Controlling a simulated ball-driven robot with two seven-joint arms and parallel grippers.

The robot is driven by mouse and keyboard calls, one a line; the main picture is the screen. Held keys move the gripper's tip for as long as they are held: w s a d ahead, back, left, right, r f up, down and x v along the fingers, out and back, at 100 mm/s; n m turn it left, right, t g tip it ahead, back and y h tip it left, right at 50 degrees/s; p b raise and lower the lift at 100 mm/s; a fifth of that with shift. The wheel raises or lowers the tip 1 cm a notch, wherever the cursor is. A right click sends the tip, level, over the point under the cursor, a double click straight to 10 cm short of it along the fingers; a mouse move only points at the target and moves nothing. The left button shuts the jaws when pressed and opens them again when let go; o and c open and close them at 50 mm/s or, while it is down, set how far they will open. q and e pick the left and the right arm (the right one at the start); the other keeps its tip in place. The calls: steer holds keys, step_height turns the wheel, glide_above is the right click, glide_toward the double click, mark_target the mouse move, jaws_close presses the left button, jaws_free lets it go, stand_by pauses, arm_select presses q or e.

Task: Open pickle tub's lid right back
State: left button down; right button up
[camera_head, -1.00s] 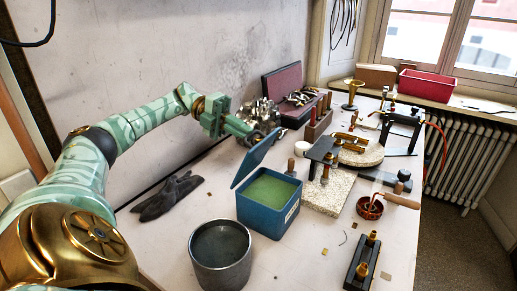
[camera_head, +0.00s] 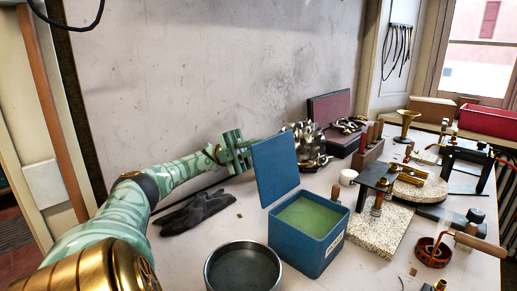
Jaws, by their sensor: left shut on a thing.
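The pickle tub (camera_head: 308,247) is a blue square box with green liquid (camera_head: 310,216) inside, standing on the bench. Its blue lid (camera_head: 276,170) stands up steeply along the tub's far left edge, so the tub's mouth is uncovered. My left gripper (camera_head: 252,146) reaches in from the left and is shut on the lid near its upper left edge. The fingertips are partly hidden by the lid. My right gripper is not in view.
A round grey pan (camera_head: 243,270) stands in front of the tub at left. A dark glove (camera_head: 195,212) lies left of the lid. Metal parts (camera_head: 306,142) sit behind the lid. A granite block (camera_head: 378,228) with a black stand is right of the tub.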

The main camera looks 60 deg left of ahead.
arm_select(q)
steer(key=shift+f, duration=0.15)
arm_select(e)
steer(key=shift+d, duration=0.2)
arm_select(q)
steer(key=c, duration=1.5)
jaws_free()
